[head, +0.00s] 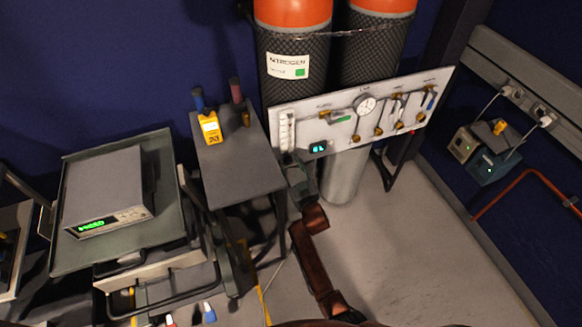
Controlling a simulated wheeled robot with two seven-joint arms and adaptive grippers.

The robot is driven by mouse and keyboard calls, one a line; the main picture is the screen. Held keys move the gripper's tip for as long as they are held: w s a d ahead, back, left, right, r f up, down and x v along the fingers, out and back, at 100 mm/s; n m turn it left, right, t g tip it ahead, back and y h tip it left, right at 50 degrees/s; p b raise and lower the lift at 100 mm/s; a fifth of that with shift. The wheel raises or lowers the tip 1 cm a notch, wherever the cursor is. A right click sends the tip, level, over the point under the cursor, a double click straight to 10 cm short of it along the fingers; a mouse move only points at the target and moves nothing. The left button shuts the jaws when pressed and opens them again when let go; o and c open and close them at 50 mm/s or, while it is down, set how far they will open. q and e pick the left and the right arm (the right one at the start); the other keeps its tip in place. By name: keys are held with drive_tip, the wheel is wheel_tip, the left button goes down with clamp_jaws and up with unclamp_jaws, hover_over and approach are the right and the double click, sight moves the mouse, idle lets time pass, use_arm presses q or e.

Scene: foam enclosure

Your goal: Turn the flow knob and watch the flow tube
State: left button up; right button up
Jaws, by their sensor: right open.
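The flow tube (286,131) is a clear upright scale at the left end of the white gas panel (345,100). My right gripper (289,160) is at the panel's lower left corner, just below the tube. It is open, and its fingers are small and dark here. The flow knob cannot be made out; the gripper may cover it. I cannot tell whether the fingers touch anything. The level inside the tube is too small to read. A small dark display (318,148) with lit digits is right of the gripper. My left gripper is not in view.
Two orange-topped cylinders (290,60) stand behind the panel, which also carries a round gauge (365,105) and several brass valves. A grey table (238,170) with a yellow meter (210,127) is close on the left. Farther left is a cart (75,255). Floor (400,250) is clear at right.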

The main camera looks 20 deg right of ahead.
drive_tip(key=s, duration=1.2)
drive_tip(key=shift+d, duration=0.2)
